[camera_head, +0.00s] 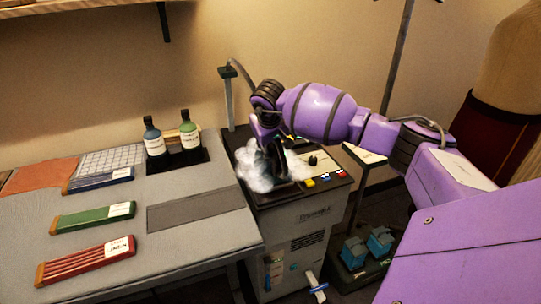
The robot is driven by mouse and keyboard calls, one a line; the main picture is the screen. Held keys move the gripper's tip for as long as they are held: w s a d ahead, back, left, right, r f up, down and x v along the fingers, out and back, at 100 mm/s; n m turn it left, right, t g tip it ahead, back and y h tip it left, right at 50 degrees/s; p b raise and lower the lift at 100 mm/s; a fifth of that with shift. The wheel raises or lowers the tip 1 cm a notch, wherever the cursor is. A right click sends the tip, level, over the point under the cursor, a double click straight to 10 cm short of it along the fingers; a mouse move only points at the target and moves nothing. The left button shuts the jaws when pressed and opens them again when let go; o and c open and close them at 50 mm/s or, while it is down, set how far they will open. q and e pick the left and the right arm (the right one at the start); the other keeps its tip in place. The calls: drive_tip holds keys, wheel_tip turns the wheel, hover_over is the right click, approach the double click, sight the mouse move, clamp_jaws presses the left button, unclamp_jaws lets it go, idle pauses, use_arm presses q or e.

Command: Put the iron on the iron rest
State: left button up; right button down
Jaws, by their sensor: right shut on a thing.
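My right gripper (268,132) reaches in from the right and is shut on the iron (277,167), a dark shape mostly hidden by the gripper and white steam. The iron is at the top of the grey steam station (308,228), over the left part of its black top panel. The steam hides the iron's underside, so I cannot tell whether it touches the surface below. The iron rest cannot be made out separately there. My left gripper is not in view.
The grey table (105,262) at left carries two dark bottles (190,136), green (92,217) and red (87,261) labelled bundles, and a flat dark strip (197,207). A thin post (229,100) stands behind the station. Blue clamp-like items (380,241) sit low at right.

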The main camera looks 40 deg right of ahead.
drive_tip(key=shift+f, duration=1.05)
drive_tip(key=shift+f, duration=0.1)
drive_tip(key=shift+f, duration=0.1)
drive_tip(key=c, duration=1.5)
unclamp_jaws()
drive_tip(key=shift+s+a+f, duration=0.1)
drive_tip(key=shift+r, duration=0.5)
drive_tip(key=v, duration=1.1)
drive_tip(key=shift+s+a+r, duration=0.1)
drive_tip(key=shift+s+a, duration=0.05)
drive_tip(key=shift+s, duration=0.05)
